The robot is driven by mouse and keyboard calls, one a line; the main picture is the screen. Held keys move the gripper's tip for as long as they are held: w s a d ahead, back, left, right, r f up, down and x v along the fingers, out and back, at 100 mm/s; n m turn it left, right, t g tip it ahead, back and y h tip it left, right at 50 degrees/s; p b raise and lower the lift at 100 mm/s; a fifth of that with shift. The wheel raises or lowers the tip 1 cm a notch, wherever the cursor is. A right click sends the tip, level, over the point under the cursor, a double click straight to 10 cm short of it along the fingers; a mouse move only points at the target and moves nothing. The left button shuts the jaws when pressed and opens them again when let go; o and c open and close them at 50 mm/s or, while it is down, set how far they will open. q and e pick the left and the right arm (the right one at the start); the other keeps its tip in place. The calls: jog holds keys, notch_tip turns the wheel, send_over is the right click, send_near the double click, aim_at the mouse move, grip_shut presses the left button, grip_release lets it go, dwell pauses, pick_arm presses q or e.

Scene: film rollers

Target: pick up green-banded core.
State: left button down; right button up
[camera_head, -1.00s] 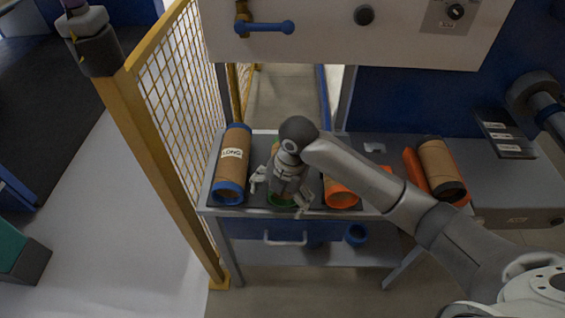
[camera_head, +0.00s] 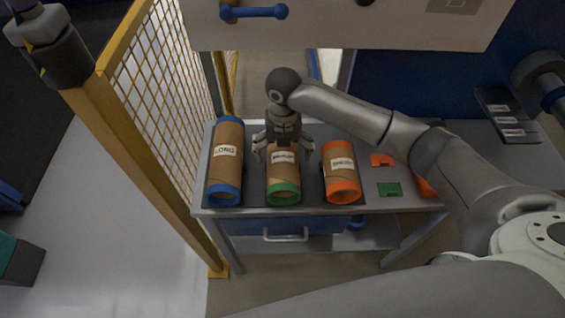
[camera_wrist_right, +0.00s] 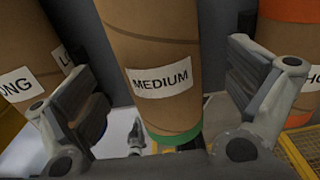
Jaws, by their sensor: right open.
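The green-banded core (camera_head: 284,183) is a brown cardboard tube with a white label, lying on the dark mat of the cart between two other cores. Its green end faces the front. In the right wrist view the core (camera_wrist_right: 155,50) reads "MEDIUM" and lies between the two fingers. My right gripper (camera_head: 283,152) is open, with a finger on each side of the core's rear part. The wrist view shows gaps between fingers and core. The core's far end is hidden by the gripper in the head view. My left gripper is not in view.
A blue-banded core (camera_head: 225,165) labelled "LONG" lies to the left, and an orange-banded core (camera_head: 341,175) to the right. Orange (camera_head: 381,160) and green (camera_head: 389,189) plates lie further right. A yellow mesh fence (camera_head: 165,80) stands left of the cart. A white panel (camera_head: 345,25) overhangs the back.

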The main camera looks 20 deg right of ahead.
jog(key=f, duration=0.2)
jog(key=f+p, duration=0.1)
jog(key=shift+s+a+f, duration=0.1)
jog(key=shift+s+f, duration=0.2)
jog(key=shift+f, duration=0.45)
jog(key=shift+w, duration=0.1)
jog(key=shift+c, duration=2.7)
jog(key=c, duration=0.7)
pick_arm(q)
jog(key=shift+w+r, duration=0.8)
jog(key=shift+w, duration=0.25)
pick_arm(e)
jog(key=shift+c, duration=0.4)
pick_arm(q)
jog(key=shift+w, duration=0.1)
